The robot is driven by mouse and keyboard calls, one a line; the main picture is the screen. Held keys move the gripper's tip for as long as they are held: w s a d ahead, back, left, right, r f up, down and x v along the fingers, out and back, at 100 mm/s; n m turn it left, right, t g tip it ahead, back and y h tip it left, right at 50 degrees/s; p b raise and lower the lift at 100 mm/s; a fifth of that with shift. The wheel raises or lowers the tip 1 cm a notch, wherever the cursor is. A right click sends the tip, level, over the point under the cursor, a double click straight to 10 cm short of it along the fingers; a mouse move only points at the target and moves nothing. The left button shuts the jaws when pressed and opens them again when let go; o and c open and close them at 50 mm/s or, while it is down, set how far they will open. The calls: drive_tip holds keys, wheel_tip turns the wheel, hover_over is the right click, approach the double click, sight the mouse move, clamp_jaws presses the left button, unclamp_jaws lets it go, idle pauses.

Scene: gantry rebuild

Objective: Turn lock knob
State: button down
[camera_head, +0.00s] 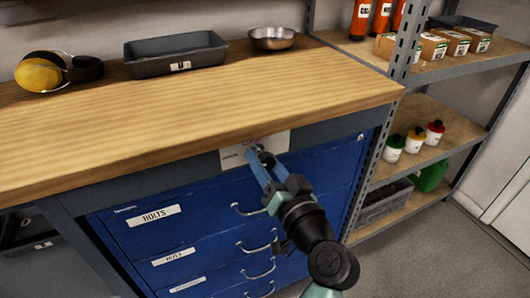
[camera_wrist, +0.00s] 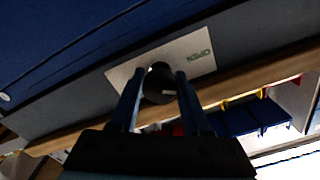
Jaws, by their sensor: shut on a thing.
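The lock knob (camera_wrist: 160,84) is a dark round knob on a pale plate (camera_wrist: 197,52) marked "OPEN", seen in the wrist view. In the head view the plate (camera_head: 277,143) sits on the grey rail under the bench top, above the blue drawers. My gripper (camera_wrist: 158,86) has its two blue fingers on either side of the knob, shut on it. In the head view my gripper (camera_head: 258,155) reaches up to the plate from the lower right, and its fingers hide most of the knob.
The wooden bench top (camera_head: 190,95) overhangs just above the plate. Blue drawers (camera_head: 200,225) with protruding handles lie below. A metal shelf rack (camera_head: 405,85) stands close on the right. Grey floor (camera_head: 440,250) is clear at the lower right. A grey tray (camera_head: 175,60) and metal bowl (camera_head: 272,39) are on top.

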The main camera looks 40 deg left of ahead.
drive_tip(key=m+p, duration=0.2)
drive_tip(key=m, duration=0.1)
drive_tip(key=m+p, duration=0.2)
drive_tip(key=m, duration=0.1)
drive_tip(key=shift+r+m, duration=0.2)
drive_tip(key=shift+m, duration=0.1)
drive_tip(key=m+p, duration=0.3)
drive_tip(key=m, duration=0.2)
drive_tip(key=shift+f+p, duration=0.1)
drive_tip(key=shift+p, duration=0.3)
drive_tip(key=shift+m, duration=0.4)
drive_tip(key=shift+c, duration=2)
unclamp_jaws()
